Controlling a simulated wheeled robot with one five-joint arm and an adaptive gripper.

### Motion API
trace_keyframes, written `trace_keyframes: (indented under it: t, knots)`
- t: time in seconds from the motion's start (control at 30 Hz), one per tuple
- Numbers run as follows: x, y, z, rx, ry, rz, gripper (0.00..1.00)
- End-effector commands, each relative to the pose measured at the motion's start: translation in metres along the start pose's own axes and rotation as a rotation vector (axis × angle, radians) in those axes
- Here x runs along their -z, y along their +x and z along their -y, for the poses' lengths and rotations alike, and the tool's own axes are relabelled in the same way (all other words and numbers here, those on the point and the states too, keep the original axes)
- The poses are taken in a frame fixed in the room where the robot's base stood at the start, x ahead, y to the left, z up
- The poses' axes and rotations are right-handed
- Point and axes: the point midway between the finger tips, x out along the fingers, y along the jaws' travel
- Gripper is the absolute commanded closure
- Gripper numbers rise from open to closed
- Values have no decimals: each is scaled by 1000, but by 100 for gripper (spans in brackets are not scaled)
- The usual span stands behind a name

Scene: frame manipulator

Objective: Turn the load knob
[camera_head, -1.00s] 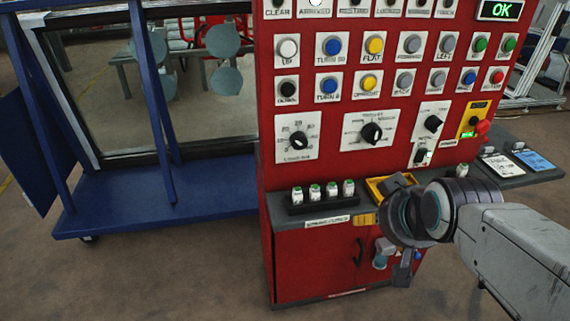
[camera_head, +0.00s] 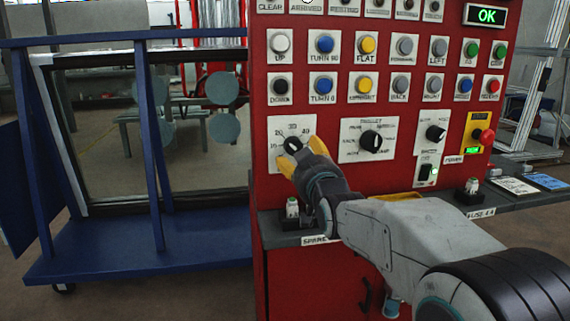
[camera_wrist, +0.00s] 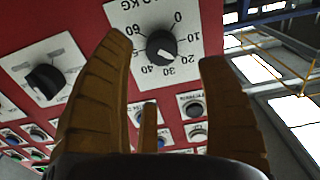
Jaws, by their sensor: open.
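The load knob (camera_head: 292,145) is a black round dial on a white plate with a number scale, at the lower left of the red panel. It also shows in the wrist view (camera_wrist: 161,45), between and beyond my fingers, with its scale upside down. Its white mark appears to lie near 20 to 30 there, but I cannot read it exactly. My gripper (camera_head: 302,155) is open, its yellow-tipped fingers just in front of the knob and partly covering its plate. I cannot tell whether a finger touches it.
A black selector knob (camera_head: 371,140) sits to the right, with smaller knobs and a red emergency button (camera_head: 487,136) beyond. Rows of coloured buttons fill the panel above. A grey ledge with a white fuse (camera_head: 292,207) lies below. A blue frame rack (camera_head: 157,150) stands at left.

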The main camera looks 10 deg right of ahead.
Motion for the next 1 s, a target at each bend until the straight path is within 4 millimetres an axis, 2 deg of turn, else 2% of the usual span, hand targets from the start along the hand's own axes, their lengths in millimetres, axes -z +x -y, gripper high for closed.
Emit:
trace_keyframes:
  t: [0.6, 1.0]
  knots:
    - [1, 62, 0, 0, 0, -12, 32]
    - [0, 75, 0, 0, 0, -11, 32]
